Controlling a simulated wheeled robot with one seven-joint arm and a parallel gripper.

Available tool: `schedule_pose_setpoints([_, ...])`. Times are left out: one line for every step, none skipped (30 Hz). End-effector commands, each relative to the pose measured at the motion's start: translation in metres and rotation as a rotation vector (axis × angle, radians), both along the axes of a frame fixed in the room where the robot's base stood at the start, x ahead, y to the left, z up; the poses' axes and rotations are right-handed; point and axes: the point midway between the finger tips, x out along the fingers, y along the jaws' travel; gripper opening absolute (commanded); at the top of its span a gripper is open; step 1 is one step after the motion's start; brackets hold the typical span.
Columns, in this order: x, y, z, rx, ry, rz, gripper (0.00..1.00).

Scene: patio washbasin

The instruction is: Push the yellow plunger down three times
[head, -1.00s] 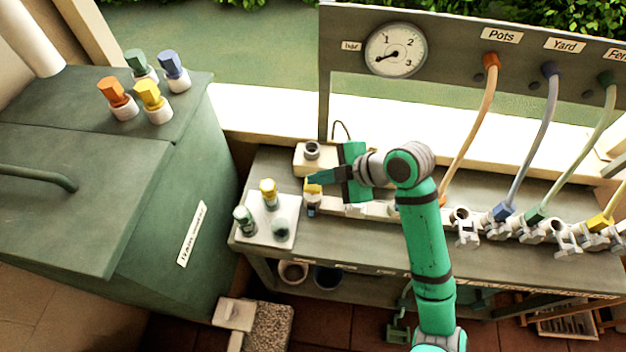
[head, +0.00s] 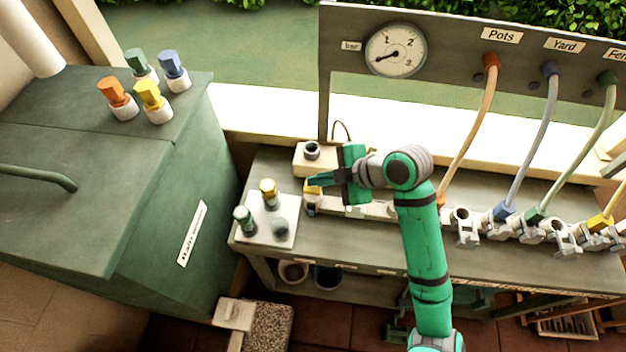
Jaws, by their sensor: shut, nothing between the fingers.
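A small white unit with a yellow part (head: 312,196) stands on the bench, just right of the white tray. I take the yellow part as the plunger, but my fingers cover most of its top. My gripper (head: 316,181) is shut and empty, pointing left, with its fingertips right over or against the yellow part. I cannot tell whether they touch or how far down the plunger sits.
A white tray (head: 250,228) holds small bottles, one yellow-capped (head: 268,189). A beige block (head: 318,160) with a dark round fitting stands behind my fingers. Coloured knobs, one yellow (head: 153,98), stand on the green chest (head: 90,190). Hoses and taps line the right; a pressure gauge (head: 395,50) hangs behind.

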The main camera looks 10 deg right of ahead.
Motion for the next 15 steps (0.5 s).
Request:
schedule_pose_setpoints([-0.0001, -0.0001, -0.0011, 0.0, 0.001, 0.0, 0.0])
schedule_pose_setpoints([-0.0001, 0.0, -0.0014, 0.0, 0.001, 0.0, 0.0])
schedule_pose_setpoints([-0.0001, -0.0001, -0.0019, 0.0, 0.001, 0.0, 0.0])
schedule_pose_setpoints([0.0, -0.0001, -0.0021, -0.001, 0.001, -0.001, 0.0])
schedule_pose_setpoints([-0.0001, -0.0001, -0.0024, -0.001, 0.001, -0.001, 0.0])
schedule_pose_setpoints([-0.0001, -0.0002, -0.0029, -0.001, 0.001, -0.001, 0.0])
schedule_pose_setpoints([0.0, -0.0002, -0.0032, -0.001, 0.001, -0.001, 0.0])
schedule_pose_setpoints([-0.0001, -0.0002, -0.0035, 0.0, 0.002, -0.001, 0.0])
schedule_pose_setpoints([0.0, -0.0002, -0.0039, 0.0, 0.002, -0.001, 0.0])
schedule_pose_setpoints([0.0001, -0.0002, -0.0043, 0.0, 0.002, -0.001, 0.0])
schedule_pose_setpoints([0.0, -0.0001, -0.0045, 0.0, 0.002, -0.001, 0.0])
schedule_pose_setpoints([0.0, -0.0002, -0.005, 0.0, 0.002, -0.001, 0.0])
schedule_pose_setpoints([0.0, -0.0001, -0.0053, 0.0, 0.002, -0.001, 0.0])
schedule_pose_setpoints([0.0, 0.0, -0.0057, 0.0, 0.002, -0.001, 0.0])
schedule_pose_setpoints([0.0, 0.0, -0.0061, 0.0, 0.002, -0.001, 0.0])
